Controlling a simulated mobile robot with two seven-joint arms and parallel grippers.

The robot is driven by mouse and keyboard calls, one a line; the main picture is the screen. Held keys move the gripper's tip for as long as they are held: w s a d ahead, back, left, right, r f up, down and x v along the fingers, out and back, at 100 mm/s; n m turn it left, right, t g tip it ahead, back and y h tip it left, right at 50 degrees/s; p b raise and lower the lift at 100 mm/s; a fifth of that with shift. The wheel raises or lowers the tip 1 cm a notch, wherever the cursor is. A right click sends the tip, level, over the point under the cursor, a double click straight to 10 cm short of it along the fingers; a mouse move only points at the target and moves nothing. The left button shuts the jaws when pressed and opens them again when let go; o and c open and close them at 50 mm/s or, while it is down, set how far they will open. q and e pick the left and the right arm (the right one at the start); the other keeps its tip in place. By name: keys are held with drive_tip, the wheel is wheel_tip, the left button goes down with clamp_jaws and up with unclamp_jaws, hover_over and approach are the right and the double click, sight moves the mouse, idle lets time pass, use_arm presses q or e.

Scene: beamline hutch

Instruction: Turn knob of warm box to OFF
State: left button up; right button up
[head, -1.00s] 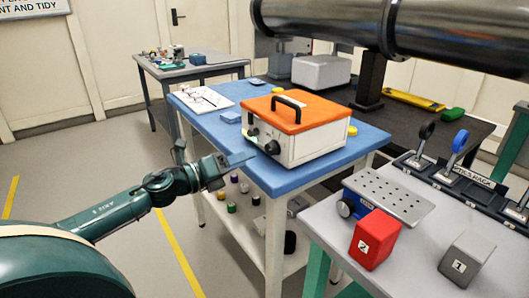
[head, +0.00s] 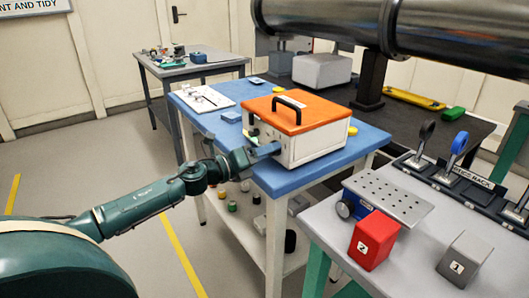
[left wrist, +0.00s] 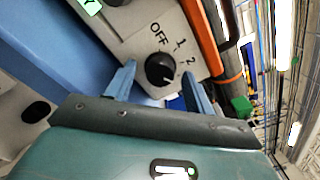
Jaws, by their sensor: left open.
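The warm box (head: 312,146) has a white body, an orange lid and a black handle, and stands on the blue table (head: 275,182). Its black knob (left wrist: 160,69) shows in the left wrist view, with the marks OFF, 1 and 2 printed around it. I cannot tell for sure which mark the knob points to. My left gripper (head: 264,150) is at the box's front face and hides the knob in the head view. In the left wrist view my left gripper (left wrist: 160,76) is open, with one finger on each side of the knob. My right gripper is not in view.
A grey table (head: 415,240) at right holds a red block (head: 371,240), a grey block (head: 465,258) and a rack. A large dark pipe (head: 390,25) hangs above the back. Small pots stand on the shelf under the blue table.

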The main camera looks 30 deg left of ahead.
use_arm(q)
drive_tip(key=shift+c, duration=0.4)
drive_tip(key=c, duration=0.9)
